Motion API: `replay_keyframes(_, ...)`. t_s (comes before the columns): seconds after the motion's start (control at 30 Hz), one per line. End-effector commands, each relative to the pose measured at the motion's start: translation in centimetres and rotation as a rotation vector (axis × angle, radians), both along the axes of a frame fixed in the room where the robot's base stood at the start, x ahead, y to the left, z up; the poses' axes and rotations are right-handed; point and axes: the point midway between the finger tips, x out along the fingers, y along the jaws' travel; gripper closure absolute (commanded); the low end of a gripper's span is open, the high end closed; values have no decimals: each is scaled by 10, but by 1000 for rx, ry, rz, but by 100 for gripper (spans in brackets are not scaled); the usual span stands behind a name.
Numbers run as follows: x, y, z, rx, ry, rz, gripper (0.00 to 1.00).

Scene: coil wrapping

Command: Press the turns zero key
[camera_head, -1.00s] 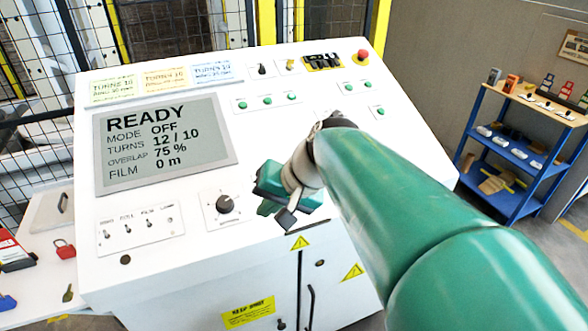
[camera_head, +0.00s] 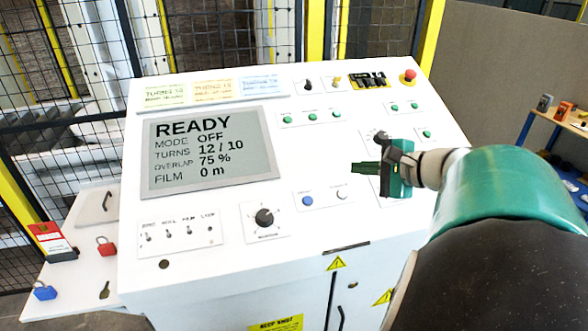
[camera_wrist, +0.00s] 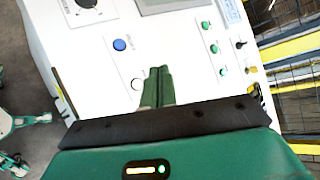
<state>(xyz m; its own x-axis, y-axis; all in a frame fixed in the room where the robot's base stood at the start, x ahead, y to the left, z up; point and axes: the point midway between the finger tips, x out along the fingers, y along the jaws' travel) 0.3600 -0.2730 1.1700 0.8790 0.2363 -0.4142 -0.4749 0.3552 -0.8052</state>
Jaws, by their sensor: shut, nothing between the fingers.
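The sloped white console (camera_head: 240,212) carries a grey display (camera_head: 212,150) reading READY, MODE OFF, TURNS 12 / 10, OVERLAP 75 %, FILM 0 m. Below and right of the display is a small plate with a blue button (camera_head: 308,201) and a white button (camera_head: 342,194). Their labels are too small to read. My gripper (camera_head: 354,168) is shut and empty, with its fingers pointing left above the panel, up and right of the white button. In the wrist view, the fingertips (camera_wrist: 158,72) show right of the white button (camera_wrist: 137,84) and blue button (camera_wrist: 119,44).
A black knob (camera_head: 264,217) and a row of toggle switches (camera_head: 178,233) lie along the lower panel. Several green buttons (camera_head: 312,116), small switches and a red emergency button (camera_head: 408,76) lie higher. Padlocks (camera_head: 105,246) rest on the left shelf. Mesh fencing stands behind.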

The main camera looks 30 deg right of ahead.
Motion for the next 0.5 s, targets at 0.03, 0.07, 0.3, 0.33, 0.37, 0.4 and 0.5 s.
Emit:
replay_keyframes(0.03,0,0,0,0,0,0,100)
replay_keyframes(0.07,0,0,-1,0,1,0,100)
replay_keyframes(0.3,7,-2,-18,1,2,3,100)
replay_keyframes(0.33,8,-2,-21,2,2,2,100)
replay_keyframes(0.37,10,-2,-25,2,2,2,100)
replay_keyframes(0.4,12,-2,-30,2,3,3,100)
replay_keyframes(0.5,18,-4,-42,2,3,3,100)
